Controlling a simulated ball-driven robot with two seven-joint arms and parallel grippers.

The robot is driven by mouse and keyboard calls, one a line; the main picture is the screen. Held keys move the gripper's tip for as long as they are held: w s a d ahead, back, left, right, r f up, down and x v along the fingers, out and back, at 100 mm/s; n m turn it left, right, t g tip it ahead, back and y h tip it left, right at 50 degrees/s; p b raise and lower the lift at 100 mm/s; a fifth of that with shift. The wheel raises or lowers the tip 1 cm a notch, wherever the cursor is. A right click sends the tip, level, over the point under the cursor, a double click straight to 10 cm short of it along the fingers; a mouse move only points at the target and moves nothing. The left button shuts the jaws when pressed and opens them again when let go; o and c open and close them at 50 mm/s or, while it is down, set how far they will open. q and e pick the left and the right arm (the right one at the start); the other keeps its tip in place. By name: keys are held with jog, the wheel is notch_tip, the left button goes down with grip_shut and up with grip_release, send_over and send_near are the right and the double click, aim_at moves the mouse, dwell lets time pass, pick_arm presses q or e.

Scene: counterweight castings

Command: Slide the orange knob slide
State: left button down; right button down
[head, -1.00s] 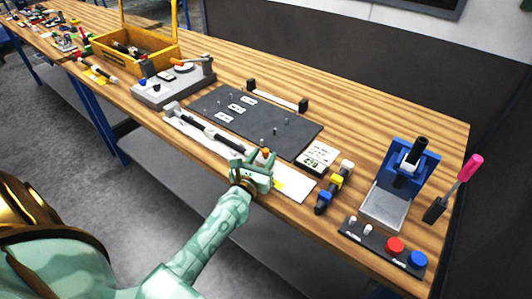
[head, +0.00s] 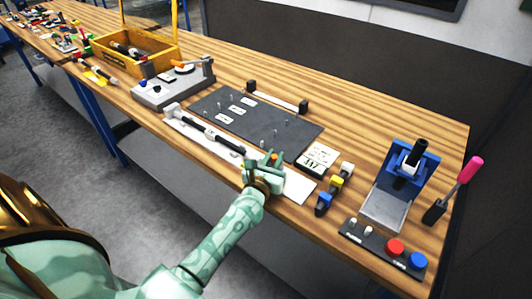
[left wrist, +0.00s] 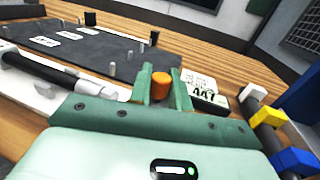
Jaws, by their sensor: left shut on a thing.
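The orange knob (head: 274,156) sits toward the right part of a slide with a long white base (head: 298,185) and a dark rail along the table's front edge. My left gripper (head: 268,160) is over the slide and shut on the knob. In the left wrist view the orange knob (left wrist: 161,84) stands upright between the two green fingers (left wrist: 160,88). The gripper hides the carriage under the knob. A white display (head: 317,158) behind the slide also shows in the left wrist view (left wrist: 203,88), where it seems to read 447. My right gripper is not in view.
A dark board with pegs (head: 255,122) lies behind the slide. To the right are yellow and blue blocks on a bar (head: 335,183), a blue press (head: 408,163) and a panel with red and blue buttons (head: 385,244). A grey device (head: 174,88) stands at left.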

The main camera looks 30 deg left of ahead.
pick_arm(q)
jog(key=d, duration=0.7)
jog(key=shift+s+d, duration=0.3)
jog(key=c, duration=1.3)
grip_release()
jog(key=shift+c, duration=0.2)
jog(key=s+d, duration=0.3)
jog(key=s, duration=1.3)
